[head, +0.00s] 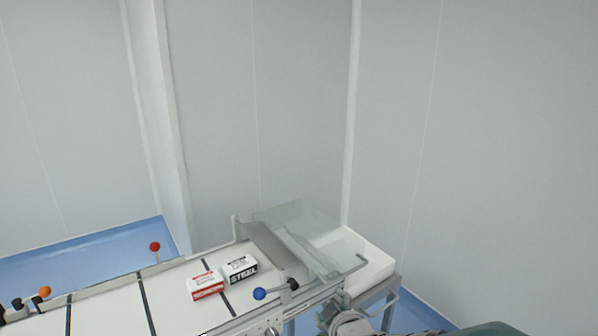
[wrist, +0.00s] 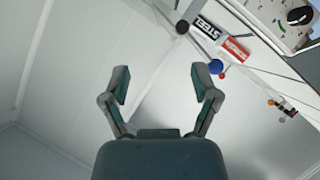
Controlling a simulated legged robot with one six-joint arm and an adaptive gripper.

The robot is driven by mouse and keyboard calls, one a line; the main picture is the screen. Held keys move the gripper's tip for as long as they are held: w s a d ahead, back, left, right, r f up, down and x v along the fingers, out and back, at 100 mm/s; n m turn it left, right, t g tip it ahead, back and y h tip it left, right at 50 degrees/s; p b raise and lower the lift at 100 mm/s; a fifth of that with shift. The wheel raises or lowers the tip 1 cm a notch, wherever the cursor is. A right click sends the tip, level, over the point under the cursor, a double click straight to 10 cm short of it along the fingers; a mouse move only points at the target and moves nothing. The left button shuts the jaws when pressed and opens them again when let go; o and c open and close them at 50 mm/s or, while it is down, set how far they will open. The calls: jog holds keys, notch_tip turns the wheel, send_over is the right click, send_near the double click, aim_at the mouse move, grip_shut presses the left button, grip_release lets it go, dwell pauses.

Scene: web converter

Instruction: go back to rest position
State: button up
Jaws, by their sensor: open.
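My gripper (wrist: 159,82) shows in the wrist view with its two fingers spread apart and nothing between them. In the head view, part of my arm shows at the bottom right edge; the gripper's fingers cannot be made out there. The machine's white belt (head: 180,302) runs across the lower left of the head view, clear of the fingers in the wrist view.
A red-and-white box (head: 206,285) and a black-and-white STEEL box (head: 240,269) lie on the belt. A blue knob (head: 259,294), a red knob (head: 155,246) and an orange knob (head: 44,291) stick up. A clear guard (head: 300,235) and white tray (head: 372,268) are at the belt's end.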

jog(key=s+d+r+m+g+h, duration=0.1)
jog(key=s+d+r+m+g, duration=0.1)
jog(key=s, duration=0.5)
jog(key=s+d+r+m+g+h, duration=0.1)
jog(key=s+d+r+m+g, duration=0.1)
jog(key=s, duration=0.5)
jog(key=s+d+r+m+g+h, duration=0.1)
jog(key=s+d+r+m+g, duration=0.2)
jog(key=s+d+m, duration=0.2)
jog(key=shift+s+m, duration=0.9)
jog(key=shift+s, duration=0.25)
jog(key=c, duration=0.3)
jog(key=shift+a, duration=0.1)
